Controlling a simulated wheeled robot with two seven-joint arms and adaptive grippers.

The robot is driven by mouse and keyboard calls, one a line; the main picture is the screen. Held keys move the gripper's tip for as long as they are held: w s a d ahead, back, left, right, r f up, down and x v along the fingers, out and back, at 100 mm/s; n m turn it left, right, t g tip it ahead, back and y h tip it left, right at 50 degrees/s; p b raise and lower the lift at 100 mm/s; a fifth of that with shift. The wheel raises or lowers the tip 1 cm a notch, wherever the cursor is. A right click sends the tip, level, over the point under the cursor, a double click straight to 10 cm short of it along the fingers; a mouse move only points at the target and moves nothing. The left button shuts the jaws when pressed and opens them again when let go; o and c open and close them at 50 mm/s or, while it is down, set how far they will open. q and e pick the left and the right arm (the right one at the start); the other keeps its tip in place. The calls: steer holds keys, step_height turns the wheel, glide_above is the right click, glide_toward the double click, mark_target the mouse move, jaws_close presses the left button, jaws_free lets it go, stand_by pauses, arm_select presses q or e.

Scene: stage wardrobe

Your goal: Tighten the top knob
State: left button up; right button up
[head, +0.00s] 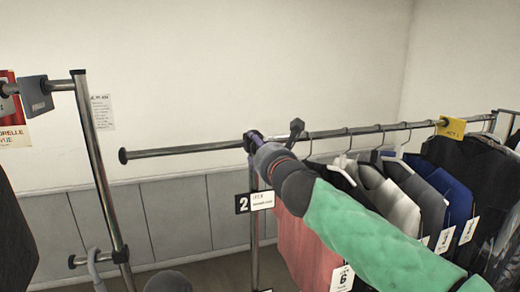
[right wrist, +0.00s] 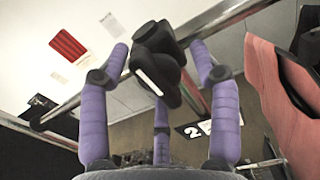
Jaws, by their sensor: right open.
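The top knob (right wrist: 158,70) is black with a white stripe and shows in the right wrist view between the fingers of my right gripper (right wrist: 160,52). The purple fingers are spread around it, with gaps at both sides; I cannot tell whether any finger touches it. In the head view, my right gripper (head: 254,146) reaches the dark joint (head: 253,138) where the rail meets an upright post, and mostly hides the knob there. My left gripper is not in view.
Clothes on hangers, including a dark jacket (head: 470,165), hang from the rail (head: 360,130) at the right. A number 2 sign (head: 243,204) is beside the post under my right gripper. Another metal post (head: 98,165) with a lower clamp (head: 121,255) stands left.

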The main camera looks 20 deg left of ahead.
steer(key=shift+s, duration=0.15)
steer(key=v, duration=1.1)
steer(key=shift+s+d, duration=0.2)
steer(key=shift+d, duration=0.1)
